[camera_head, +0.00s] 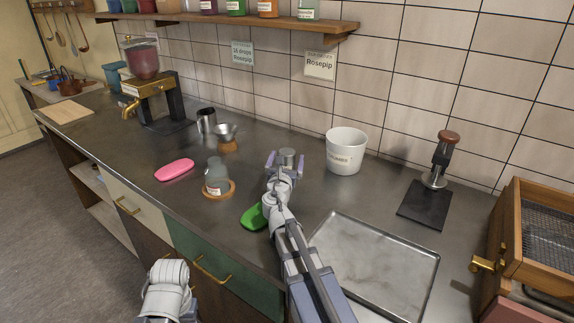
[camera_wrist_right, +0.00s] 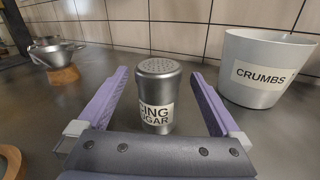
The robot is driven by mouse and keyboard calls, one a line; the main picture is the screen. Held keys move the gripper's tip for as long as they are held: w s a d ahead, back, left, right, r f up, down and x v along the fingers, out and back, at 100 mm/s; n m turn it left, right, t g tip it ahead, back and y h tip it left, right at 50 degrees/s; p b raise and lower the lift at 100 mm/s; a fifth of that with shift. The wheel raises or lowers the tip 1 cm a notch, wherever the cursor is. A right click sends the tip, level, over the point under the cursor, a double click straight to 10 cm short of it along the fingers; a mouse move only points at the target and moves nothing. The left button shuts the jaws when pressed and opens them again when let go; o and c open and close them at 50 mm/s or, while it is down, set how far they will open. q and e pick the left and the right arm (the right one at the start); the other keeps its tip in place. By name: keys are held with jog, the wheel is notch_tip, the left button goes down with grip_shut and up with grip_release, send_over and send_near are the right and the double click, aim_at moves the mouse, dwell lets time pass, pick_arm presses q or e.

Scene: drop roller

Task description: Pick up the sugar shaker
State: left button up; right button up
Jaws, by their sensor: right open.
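The sugar shaker (camera_head: 287,153) is a small grey metal cylinder with a perforated top, standing upright on the counter. In the right wrist view the shaker (camera_wrist_right: 157,92) has a white label, partly reading "ICING SUGAR". My right gripper (camera_head: 285,162) is open, with its purple fingers pointing at the shaker. In the right wrist view the fingers of the right gripper (camera_wrist_right: 160,75) lie on either side of it, with a visible gap on each side. My left gripper is not in view; only part of my left arm shows at the bottom.
A white crumbs bucket (camera_head: 346,152) stands right of the shaker. A metal tray (camera_head: 376,262), a green item (camera_head: 253,217), a labelled jar (camera_head: 216,178) and a pink item (camera_head: 174,170) lie nearer.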

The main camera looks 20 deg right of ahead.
jog(key=shift+x, duration=2.6)
jog(key=shift+a+f, duration=0.1)
jog(key=c, duration=1.5)
